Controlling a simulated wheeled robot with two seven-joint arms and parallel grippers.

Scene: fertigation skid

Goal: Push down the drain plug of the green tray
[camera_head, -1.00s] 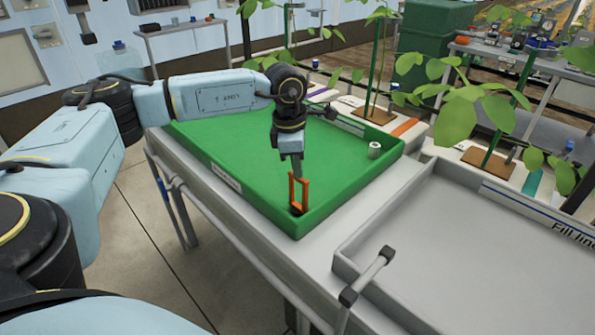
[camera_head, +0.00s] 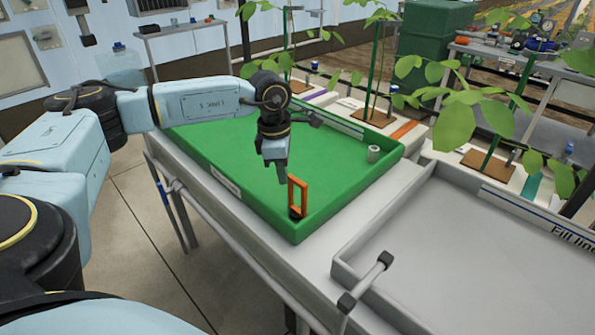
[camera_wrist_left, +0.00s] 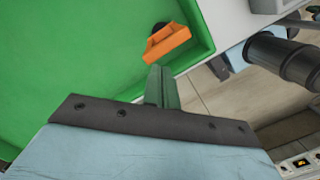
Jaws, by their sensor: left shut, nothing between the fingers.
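The green tray (camera_head: 215,150) lies on the light grey bench. Its drain plug has an upright orange frame-shaped handle (camera_head: 304,197) and a dark base (camera_head: 296,212) in the tray's near corner. In the left wrist view the orange handle (camera_wrist_left: 167,43) shows beyond my fingers, with a dark round part (camera_wrist_left: 160,27) behind it. My left gripper (camera_head: 281,179) is shut and empty, pointing down, to the left of the handle's top. Its closed fingers also show in the left wrist view (camera_wrist_left: 160,72), apart from the handle. My right gripper is not in view.
A small whitish cylinder (camera_head: 373,153) stands in the tray's far right corner. The green tray's floor is otherwise clear.

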